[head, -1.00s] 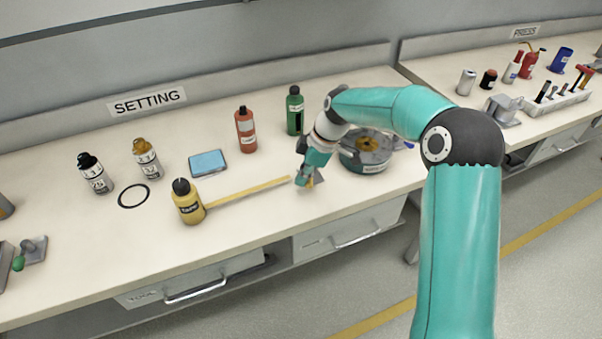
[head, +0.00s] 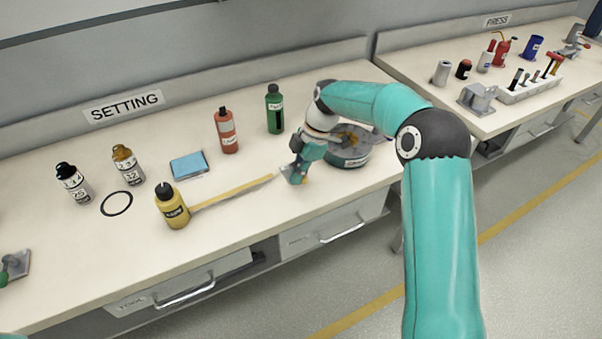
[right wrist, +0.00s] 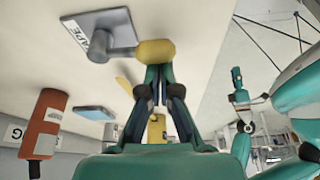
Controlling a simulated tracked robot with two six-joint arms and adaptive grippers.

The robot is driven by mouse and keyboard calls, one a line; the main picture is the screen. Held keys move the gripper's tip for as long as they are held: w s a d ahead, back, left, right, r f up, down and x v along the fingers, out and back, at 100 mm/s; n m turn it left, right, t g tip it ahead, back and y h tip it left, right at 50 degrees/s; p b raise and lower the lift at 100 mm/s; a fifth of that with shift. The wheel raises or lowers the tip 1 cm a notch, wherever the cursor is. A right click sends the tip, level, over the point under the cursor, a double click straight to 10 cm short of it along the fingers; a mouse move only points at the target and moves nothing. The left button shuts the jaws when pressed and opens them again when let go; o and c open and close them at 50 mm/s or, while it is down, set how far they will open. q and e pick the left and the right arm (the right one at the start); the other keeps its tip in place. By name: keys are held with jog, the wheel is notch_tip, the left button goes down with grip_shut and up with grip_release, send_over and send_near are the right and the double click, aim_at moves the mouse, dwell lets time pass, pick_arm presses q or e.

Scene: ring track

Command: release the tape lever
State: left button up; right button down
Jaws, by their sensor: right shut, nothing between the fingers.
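The tape lever shows in the right wrist view as a grey base plate (right wrist: 122,30) marked "APE", with a grey post and a yellow knob (right wrist: 155,52). The knob appears right at the fingertips of my right gripper (right wrist: 158,72); I cannot tell whether they touch. In the head view my right gripper (head: 297,176) is low over the bench and hides most of the lever. A bit of the grey plate (head: 285,168) shows left of it. The right gripper is shut and empty. My left gripper is not in view.
A yellow strip (head: 235,191) runs from a yellow bottle (head: 172,207) towards the lever. A round grey device (head: 350,156) stands right of my gripper, partly behind my arm. Red (head: 227,132) and green (head: 275,110) bottles stand behind. The bench's front edge is close.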

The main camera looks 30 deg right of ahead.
jog(key=shift+d, duration=0.1)
jog(key=shift+a+r, duration=0.1)
jog(key=shift+a, duration=0.4)
jog(key=a, duration=0.2)
jog(key=shift+w+a+r, duration=0.1)
jog(key=shift+a+r, duration=0.1)
jog(key=shift+a, duration=0.15)
jog(key=v, duration=1)
jog(key=shift+a, duration=0.2)
